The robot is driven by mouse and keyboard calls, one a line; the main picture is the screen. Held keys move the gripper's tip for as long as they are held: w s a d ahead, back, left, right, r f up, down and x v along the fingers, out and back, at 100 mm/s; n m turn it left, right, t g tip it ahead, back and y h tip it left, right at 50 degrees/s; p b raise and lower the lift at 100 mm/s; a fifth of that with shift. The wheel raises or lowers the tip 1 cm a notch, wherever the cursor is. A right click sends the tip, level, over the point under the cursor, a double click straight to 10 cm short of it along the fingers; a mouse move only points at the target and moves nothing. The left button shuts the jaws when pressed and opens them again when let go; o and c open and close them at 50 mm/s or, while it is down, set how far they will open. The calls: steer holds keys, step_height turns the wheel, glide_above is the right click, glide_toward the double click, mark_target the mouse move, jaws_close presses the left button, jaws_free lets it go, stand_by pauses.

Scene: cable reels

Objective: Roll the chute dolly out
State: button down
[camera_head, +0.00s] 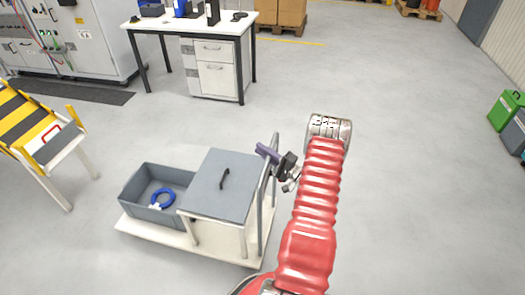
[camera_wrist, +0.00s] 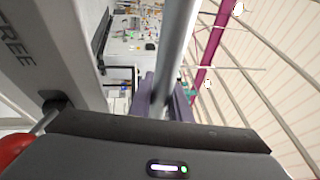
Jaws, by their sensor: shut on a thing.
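The dolly has a pale flat deck (camera_head: 150,235) and stands on the floor at the lower middle of the head view. A blue ring (camera_head: 163,198) with a white tag lies in the bin. An upright metal push bar (camera_head: 273,195) rises at the dolly's right end. My gripper (camera_head: 266,152), with purple fingers, is shut on this bar near its top. In the wrist view the bar (camera_wrist: 179,40) runs between the purple fingers (camera_wrist: 163,96).
A yellow-and-black striped stand (camera_head: 28,125) is left of the dolly. A white desk (camera_head: 190,25) with drawers and grey cabinets (camera_head: 80,40) stand behind. Green and grey cases (camera_head: 506,110) lie at the far right. Floor right of my arm is clear.

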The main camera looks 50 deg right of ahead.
steer(key=shift+s+d+f, duration=0.1)
steer(key=shift+s+d, duration=0.05)
steer(key=c, duration=2)
jaws_free()
steer(key=shift+c, duration=0.2)
steer(key=o, duration=0.4)
steer(key=v, duration=1.3)
steer(key=shift+s, duration=0.35)
steer(key=shift+s+f, duration=0.1)
